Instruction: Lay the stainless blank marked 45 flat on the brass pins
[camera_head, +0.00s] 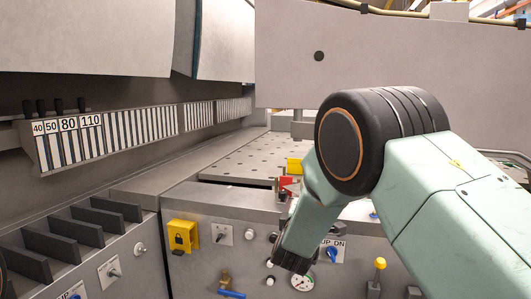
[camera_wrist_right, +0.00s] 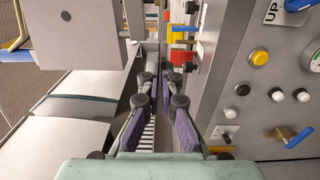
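I cannot make out a stainless blank marked 45 or any brass pins in either view. My right arm comes in from the right in the head view and bends down in front of the control panel. Its gripper fingers are hidden there. My left gripper is not in view.
A perforated table (camera_head: 238,166) lies behind the front control panel (camera_head: 205,200). Racked segments labelled 40, 50, 80 and 110 (camera_head: 90,121) stand at left, above dark slot dividers (camera_head: 78,231). A yellow lock box (camera_head: 182,236), knobs and a blue-handled valve (camera_wrist_right: 297,138) stick out near my right arm.

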